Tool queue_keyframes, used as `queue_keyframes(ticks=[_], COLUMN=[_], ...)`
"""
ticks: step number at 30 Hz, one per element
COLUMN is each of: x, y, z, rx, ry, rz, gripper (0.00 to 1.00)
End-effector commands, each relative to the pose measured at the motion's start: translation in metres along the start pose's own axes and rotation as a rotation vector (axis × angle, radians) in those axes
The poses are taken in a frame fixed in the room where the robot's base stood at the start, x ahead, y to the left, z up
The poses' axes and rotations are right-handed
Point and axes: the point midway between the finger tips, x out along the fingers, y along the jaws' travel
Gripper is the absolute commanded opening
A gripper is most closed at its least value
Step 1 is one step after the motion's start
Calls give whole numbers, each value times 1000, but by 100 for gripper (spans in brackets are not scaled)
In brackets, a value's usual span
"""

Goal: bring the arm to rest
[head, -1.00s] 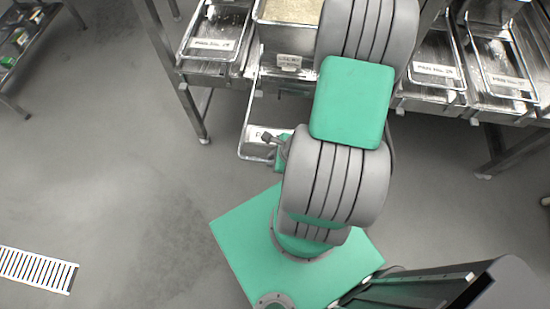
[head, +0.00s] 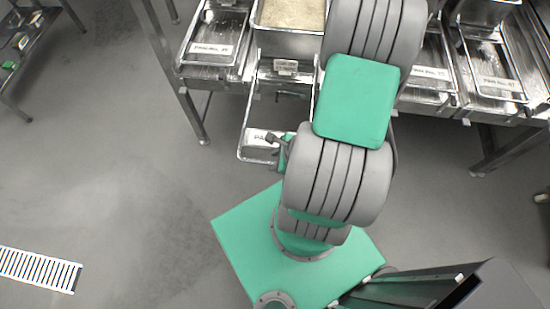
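My arm rises from the green base plate (head: 240,225) and runs up the middle of the head view, past a green panel (head: 357,100), out of the top edge. My gripper's fingers cannot be made out. A small dark part with some green, which seems to be mine, shows at the arm's left edge, in front of a low labelled tray (head: 243,140). Whether it touches the tray is unclear.
A steel table holds labelled pans left (head: 215,62) and right (head: 495,75) of my arm. A deep pan of rice (head: 287,46) stands near its front edge. A side rack (head: 30,55) is at upper left. The floor at left is clear, with a drain grate (head: 38,268).

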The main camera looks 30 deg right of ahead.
Motion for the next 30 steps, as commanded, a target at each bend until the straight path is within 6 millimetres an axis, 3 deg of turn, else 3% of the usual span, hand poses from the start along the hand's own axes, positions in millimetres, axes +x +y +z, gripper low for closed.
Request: queue_keyframes(ticks=[1,5,16,19,20,23,27,30], x=[-19,-29,-31,-34,-36,-58,-123,-176], y=[-3,-5,-5,-14,-20,-52,-85,-80], z=[7,8,6,10,12,38,111,158], rx=[-3,-14,-7,-103,-181,-627,-1424,-1863], ry=[-1,-2,-1,8,16,63,151,194], rz=[2,3,4,6,10,36,74,86], gripper=[36,36,36,36,36,36,36,36])
